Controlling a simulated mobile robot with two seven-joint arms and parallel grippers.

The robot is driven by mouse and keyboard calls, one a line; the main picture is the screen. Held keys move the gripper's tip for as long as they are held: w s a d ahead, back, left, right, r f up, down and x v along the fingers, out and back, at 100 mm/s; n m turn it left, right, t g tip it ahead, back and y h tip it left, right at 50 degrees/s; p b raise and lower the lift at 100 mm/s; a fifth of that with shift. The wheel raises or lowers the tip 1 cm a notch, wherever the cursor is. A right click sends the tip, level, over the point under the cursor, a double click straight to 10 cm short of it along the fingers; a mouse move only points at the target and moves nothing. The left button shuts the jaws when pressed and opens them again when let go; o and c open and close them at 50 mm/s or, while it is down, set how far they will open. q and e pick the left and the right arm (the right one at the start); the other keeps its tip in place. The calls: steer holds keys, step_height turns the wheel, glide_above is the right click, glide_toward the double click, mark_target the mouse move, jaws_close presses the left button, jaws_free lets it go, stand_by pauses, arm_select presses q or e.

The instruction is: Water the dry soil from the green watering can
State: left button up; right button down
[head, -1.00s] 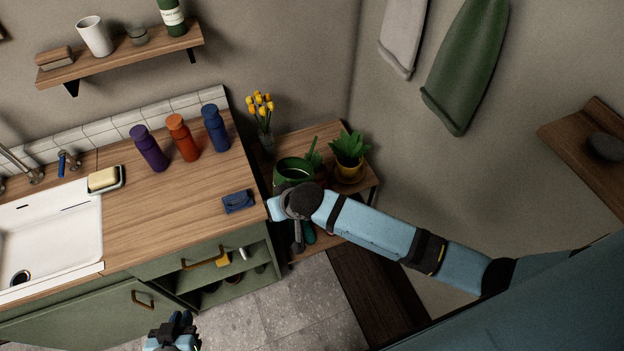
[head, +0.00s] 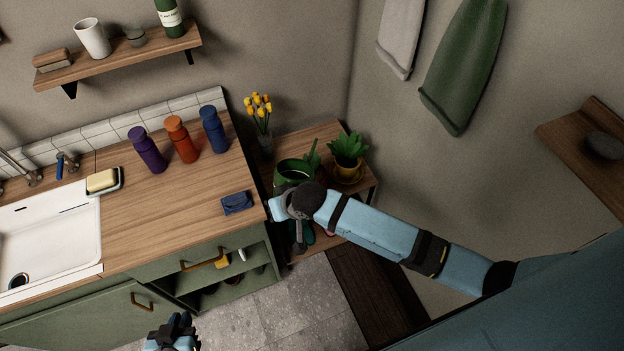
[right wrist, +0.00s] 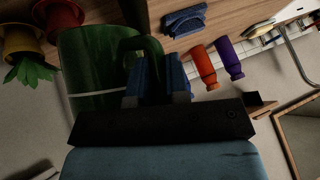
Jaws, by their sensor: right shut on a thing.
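The green watering can (head: 292,173) is at the low wooden stand beside the counter, its spout toward the potted plant. In the right wrist view its green body (right wrist: 90,75) fills the left middle. My right gripper (right wrist: 158,82) is shut on the can's handle, with blue fingers on both sides; in the head view my right arm hides it. A red pot (right wrist: 62,16) shows at the top left of the right wrist view; its soil is not visible. My left gripper (head: 178,322) is at the bottom of the head view, away from the can; its finger gap is unclear.
The counter (head: 165,210) carries several bottles, a blue folded item (head: 237,202) and a soap dish (head: 104,183). Open floor (head: 300,300) lies in front.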

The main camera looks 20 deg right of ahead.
steer(key=shift+r, duration=0.15)
stand_by(0.7)
steer(key=shift+w+d+r+g, duration=0.15)
steer(key=shift+r+g, duration=0.05)
steer(key=shift+g, duration=0.1)
stand_by(1.1)
stand_by(1.1)
steer(key=shift+s+a+f+t+h, duration=0.15)
steer(key=shift+f+t, duration=0.15)
steer(key=shift+f, duration=0.1)
steer(key=shift+s+a+f+t+h, duration=0.15)
steer(key=shift+f+t, duration=0.15)
steer(key=shift+f, duration=0.05)
step_height(320, 180, down, 2)
steer(key=shift+f+n+t+h+b, duration=0.1)
steer(key=shift+n+t+h+b, duration=0.4)
steer(key=shift+b, duration=0.4)
steer(key=shift+d+f+t, duration=0.1)
steer(key=shift+t, duration=0.3)
